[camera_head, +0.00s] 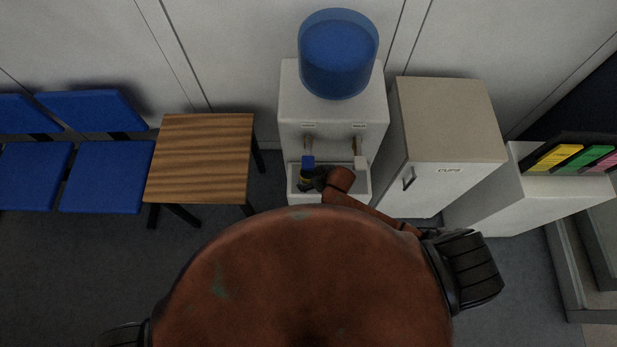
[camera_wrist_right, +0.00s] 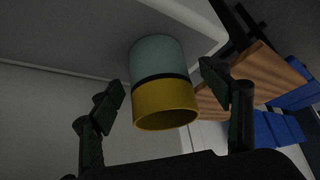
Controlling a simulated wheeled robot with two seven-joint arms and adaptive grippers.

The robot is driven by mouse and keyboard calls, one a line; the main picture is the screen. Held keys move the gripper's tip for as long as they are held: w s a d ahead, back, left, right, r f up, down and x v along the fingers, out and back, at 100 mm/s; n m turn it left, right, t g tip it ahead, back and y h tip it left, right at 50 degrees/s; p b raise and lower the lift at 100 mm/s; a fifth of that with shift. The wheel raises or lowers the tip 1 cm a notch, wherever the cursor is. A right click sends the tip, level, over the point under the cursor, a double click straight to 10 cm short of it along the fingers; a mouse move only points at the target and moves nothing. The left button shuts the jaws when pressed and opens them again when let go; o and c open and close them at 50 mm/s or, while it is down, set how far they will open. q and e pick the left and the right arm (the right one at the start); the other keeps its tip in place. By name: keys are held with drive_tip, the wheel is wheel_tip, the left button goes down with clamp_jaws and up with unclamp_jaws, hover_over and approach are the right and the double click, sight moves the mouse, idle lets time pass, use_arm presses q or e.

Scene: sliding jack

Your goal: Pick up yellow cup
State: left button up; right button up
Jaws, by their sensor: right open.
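The yellow cup (camera_head: 306,179) is small and dark-banded in the head view. It stands in the bay of the water dispenser (camera_head: 331,103), below the blue tap lever, partly hidden by my right gripper. In the right wrist view the cup (camera_wrist_right: 165,104) shows a yellow part with a rim, a black band and a pale teal part. My right gripper (camera_head: 318,180) is open at the dispenser, to the right of the cup. In the wrist view its two fingers (camera_wrist_right: 165,86) lie on either side of the cup, with gaps showing. My left gripper is out of view.
A wooden table (camera_head: 201,158) and blue chairs (camera_head: 106,176) are left of the dispenser. A cabinet labelled CUPS (camera_head: 446,120) stands close on its right. A white bin unit with coloured labels (camera_head: 545,195) is further right. Bare floor (camera_head: 110,260) lies in front of the chairs.

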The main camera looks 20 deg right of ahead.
sight(308, 177)
drive_tip(key=shift+x, duration=1.35)
drive_tip(key=shift+c, duration=0.3)
drive_tip(key=shift+r, duration=0.1)
drive_tip(key=c, duration=1.4)
